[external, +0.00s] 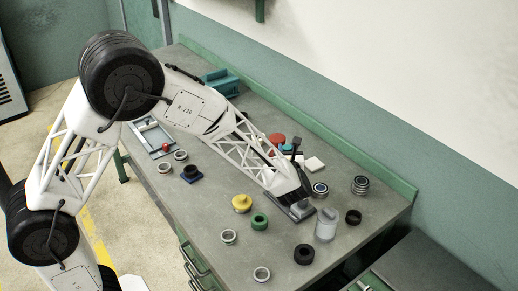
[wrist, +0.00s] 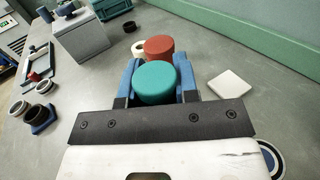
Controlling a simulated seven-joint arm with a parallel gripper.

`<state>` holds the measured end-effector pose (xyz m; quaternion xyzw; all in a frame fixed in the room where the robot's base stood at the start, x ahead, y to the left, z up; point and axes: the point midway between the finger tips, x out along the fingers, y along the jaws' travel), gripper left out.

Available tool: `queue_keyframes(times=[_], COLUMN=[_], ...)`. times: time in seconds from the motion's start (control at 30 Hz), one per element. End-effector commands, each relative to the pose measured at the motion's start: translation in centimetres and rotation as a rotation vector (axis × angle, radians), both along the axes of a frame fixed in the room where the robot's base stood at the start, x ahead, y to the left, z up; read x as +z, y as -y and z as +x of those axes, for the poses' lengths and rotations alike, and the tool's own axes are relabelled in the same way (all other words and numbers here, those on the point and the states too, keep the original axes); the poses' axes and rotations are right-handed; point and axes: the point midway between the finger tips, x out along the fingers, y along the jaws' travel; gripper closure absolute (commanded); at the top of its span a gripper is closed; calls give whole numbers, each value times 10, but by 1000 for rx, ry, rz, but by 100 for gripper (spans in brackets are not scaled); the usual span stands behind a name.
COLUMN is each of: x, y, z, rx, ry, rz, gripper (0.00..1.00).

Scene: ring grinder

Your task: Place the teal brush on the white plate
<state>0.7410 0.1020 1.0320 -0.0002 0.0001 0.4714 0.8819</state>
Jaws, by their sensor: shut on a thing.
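The teal brush (wrist: 156,83) shows as a round teal top between the blue fingers of my gripper (wrist: 158,80) in the wrist view. My gripper is shut on it. Its lower part is hidden, so I cannot tell whether it touches the table. In the external view the teal brush (external: 287,148) shows partly behind my arm, and my fingers are hidden there. The white plate (wrist: 231,83) is a small flat square lying to the right of my gripper in the wrist view. It also shows in the external view (external: 314,163), empty.
A red round piece (wrist: 158,48) stands just beyond the teal brush. A grey box (wrist: 82,42) and a teal container (external: 221,81) stand farther off. Several rings, a yellow piece (external: 241,203) and a clear jar (external: 326,225) stand on the front part of the table.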

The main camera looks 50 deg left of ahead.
Motion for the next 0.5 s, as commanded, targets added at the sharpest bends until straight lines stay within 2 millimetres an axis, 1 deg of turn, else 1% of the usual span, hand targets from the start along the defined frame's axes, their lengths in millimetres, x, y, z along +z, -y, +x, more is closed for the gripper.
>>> queue_keyframes(times=[0.27,0.37,0.5], x=[0,0,-2], y=[0,-1,-3], z=[2,6,19], rx=[0,0,1], ry=[0,0,-1], rz=[0,0,1], gripper=[96,96,96])
